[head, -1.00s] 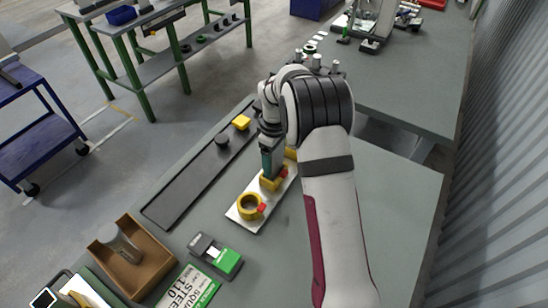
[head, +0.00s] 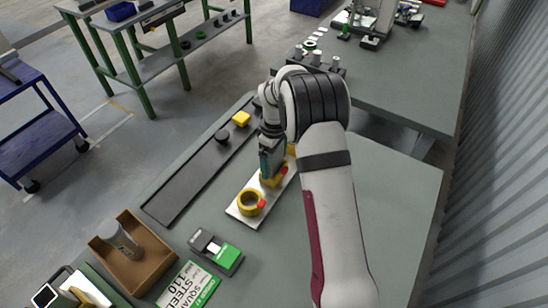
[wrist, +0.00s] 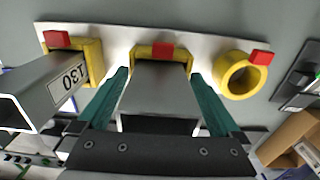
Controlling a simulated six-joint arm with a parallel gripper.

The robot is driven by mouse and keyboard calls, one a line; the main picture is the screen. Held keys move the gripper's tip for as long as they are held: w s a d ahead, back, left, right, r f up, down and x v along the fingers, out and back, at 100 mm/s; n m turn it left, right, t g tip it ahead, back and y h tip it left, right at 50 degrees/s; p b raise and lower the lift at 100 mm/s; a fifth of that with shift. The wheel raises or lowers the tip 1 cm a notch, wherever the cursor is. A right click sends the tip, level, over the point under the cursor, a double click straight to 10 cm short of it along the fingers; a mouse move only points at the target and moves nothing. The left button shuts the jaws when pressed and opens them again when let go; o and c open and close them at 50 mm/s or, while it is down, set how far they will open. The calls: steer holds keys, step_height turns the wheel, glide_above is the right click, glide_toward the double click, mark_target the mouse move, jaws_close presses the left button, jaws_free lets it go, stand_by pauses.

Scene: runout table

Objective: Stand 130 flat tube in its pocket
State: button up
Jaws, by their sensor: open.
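A grey flat tube (wrist: 158,88) stands in the middle yellow pocket (wrist: 181,54) of a pale plate (wrist: 205,46) in the wrist view. My gripper (wrist: 160,76) is open, with one teal finger on each side of this tube. Whether the fingers touch it is unclear, and any label on it is not visible. Another grey tube marked 130 (wrist: 48,86) stands in the left yellow pocket (wrist: 94,62). In the head view my gripper (head: 271,160) is over the plate (head: 238,212), and my arm hides most of the tubes.
The round yellow pocket (head: 249,203) is empty. A dark rail (head: 185,186) with a black knob (head: 221,137) and a yellow block (head: 241,118) lies left of the plate. A brown box (head: 150,262) and a green-and-black block (head: 226,255) are nearer. The table right of my arm is clear.

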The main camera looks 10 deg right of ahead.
step_height(320, 180, up, 16)
stand_by(0.3)
steer(key=shift+f, duration=0.1)
steer(key=s+a+r+m, duration=0.2)
steer(key=s+r+m, duration=0.3)
steer(key=s, duration=0.6)
steer(key=s+a+f+m+y, duration=0.1)
steer(key=s+m, duration=0.3)
steer(key=s, duration=0.7)
steer(key=s+a+f+m, duration=0.2)
steer(key=s+m, duration=0.3)
steer(key=s, duration=0.7)
steer(key=shift+s+a+f+m+y, duration=0.3)
steer(key=shift+a+f+y, duration=0.1)
steer(key=shift+f, duration=0.2)
steer(key=shift+d, duration=0.1)
